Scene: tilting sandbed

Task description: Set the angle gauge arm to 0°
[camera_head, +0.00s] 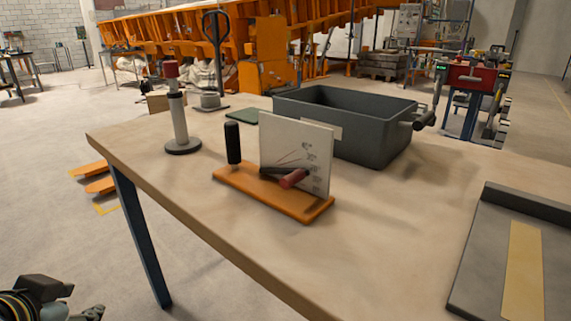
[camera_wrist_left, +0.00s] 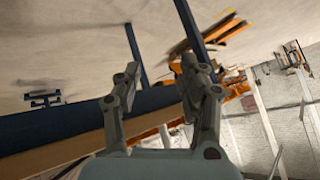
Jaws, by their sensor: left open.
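The angle gauge is a white upright plate (camera_head: 297,143) on an orange base (camera_head: 262,193) on the workbench. Fan lines and small labels are printed on its face, too small to read. A dark gauge arm (camera_head: 270,169) lies low across the plate, roughly level, with a red handle (camera_head: 295,178) near its right part. A black post (camera_head: 233,143) stands on the base left of the plate. My left gripper (camera_wrist_left: 161,70) is open and empty in the left wrist view, off the bench. My left arm shows at the head view's lower left corner, well away from the gauge.
A grey bin (camera_head: 345,120) stands behind the gauge. A round-based stand with a red top (camera_head: 177,110) is at left. A grey tray (camera_head: 490,255) lies at right. The front bench top (camera_head: 350,250) is clear. The bench edge lies between arm and gauge.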

